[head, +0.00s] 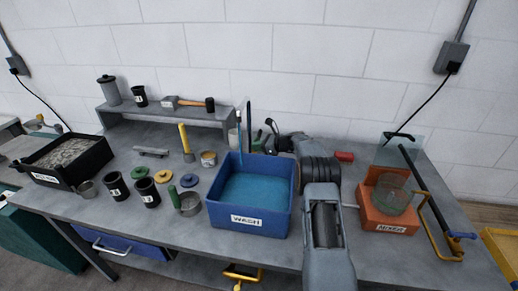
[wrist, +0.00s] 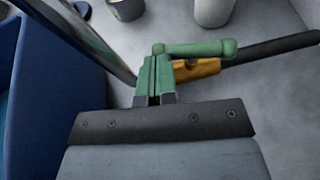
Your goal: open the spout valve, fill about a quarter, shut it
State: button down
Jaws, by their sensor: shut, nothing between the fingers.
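In the wrist view my gripper (wrist: 154,70) has its two green-faced fingers together with nothing between them. A green lever with a rounded end (wrist: 205,48) lies just beyond the fingertips, seemingly the valve handle; I cannot tell whether they touch. Below it is a brass-coloured valve body (wrist: 195,70) on a dark pipe (wrist: 278,48). A grey cup (wrist: 126,8) and a pale cylinder (wrist: 212,10) are cut off at the top edge. The spout's mouth and any fill level are not visible. In the head view the arm hides most of the valve.
The blue WASH tub (head: 250,221) holds blue liquid, close left of my gripper. An orange MIXER box (head: 388,215) stands at right beside a bar and yellow handle. Black cups (head: 148,192), a raised shelf (head: 160,113) and a dark bin (head: 88,170) occupy the left.

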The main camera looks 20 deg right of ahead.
jog(key=shift+w+a+b, duration=0.1)
jog(key=shift+a+b, duration=0.45)
jog(key=shift+a, duration=0.4)
jog(key=shift+w+a, duration=0.25)
jog(key=shift+a, duration=0.25)
jog(key=shift+w+a, duration=0.1)
dwell(1.3)
